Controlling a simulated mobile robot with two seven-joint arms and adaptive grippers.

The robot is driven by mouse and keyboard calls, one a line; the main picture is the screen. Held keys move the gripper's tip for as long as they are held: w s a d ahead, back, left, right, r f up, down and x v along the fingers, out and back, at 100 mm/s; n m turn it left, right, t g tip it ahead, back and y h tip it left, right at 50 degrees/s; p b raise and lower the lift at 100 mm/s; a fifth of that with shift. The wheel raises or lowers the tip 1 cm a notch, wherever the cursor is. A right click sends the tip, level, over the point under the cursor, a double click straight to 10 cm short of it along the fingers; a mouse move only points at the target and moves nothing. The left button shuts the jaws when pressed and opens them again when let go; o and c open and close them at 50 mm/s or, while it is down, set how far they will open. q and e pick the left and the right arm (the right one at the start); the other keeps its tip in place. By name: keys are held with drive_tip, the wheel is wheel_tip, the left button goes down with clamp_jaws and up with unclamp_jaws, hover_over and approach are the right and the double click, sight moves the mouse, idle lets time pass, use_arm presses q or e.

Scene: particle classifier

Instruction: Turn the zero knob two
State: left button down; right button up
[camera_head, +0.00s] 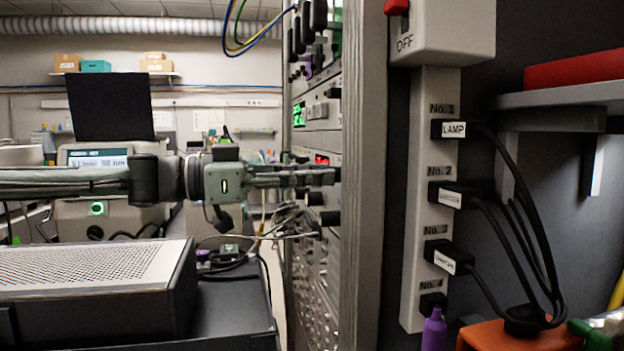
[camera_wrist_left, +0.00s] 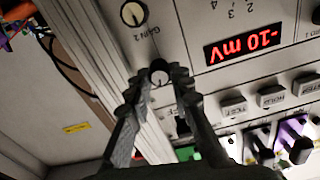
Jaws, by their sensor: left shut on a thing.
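My left gripper (camera_head: 330,177) reaches in from the left to the instrument rack's front in the head view. In the left wrist view its fingers (camera_wrist_left: 160,76) are closed around a small dark knob (camera_wrist_left: 160,77) with a light face and a pointer mark. The knob's label cannot be read, as the fingers cover the panel near it. A second knob (camera_wrist_left: 133,14), marked GAIN 2, sits above it in that picture. A red display (camera_wrist_left: 243,46) on the panel appears to read -10 mV. My right gripper is not in view.
The rack's side post (camera_head: 362,180) stands just right of the gripper. A power strip (camera_head: 432,215) with plugs and black cables hangs farther right. A perforated box (camera_head: 90,270) lies below my left arm. Several buttons (camera_wrist_left: 232,106) and plugs (camera_wrist_left: 293,140) fill the panel's right side in the wrist view.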

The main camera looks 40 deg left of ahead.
use_arm(q)
drive_tip(key=shift+m+b, duration=1.9)
drive_tip(key=shift+m, duration=2.4)
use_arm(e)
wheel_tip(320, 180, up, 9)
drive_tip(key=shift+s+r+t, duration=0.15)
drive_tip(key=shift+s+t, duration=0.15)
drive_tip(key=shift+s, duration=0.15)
use_arm(q)
drive_tip(key=c, duration=1.3)
unclamp_jaws()
drive_tip(key=shift+c, duration=0.2)
drive_tip(key=shift+s, duration=0.1)
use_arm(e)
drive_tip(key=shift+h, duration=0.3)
use_arm(q)
drive_tip(key=v, duration=1.2)
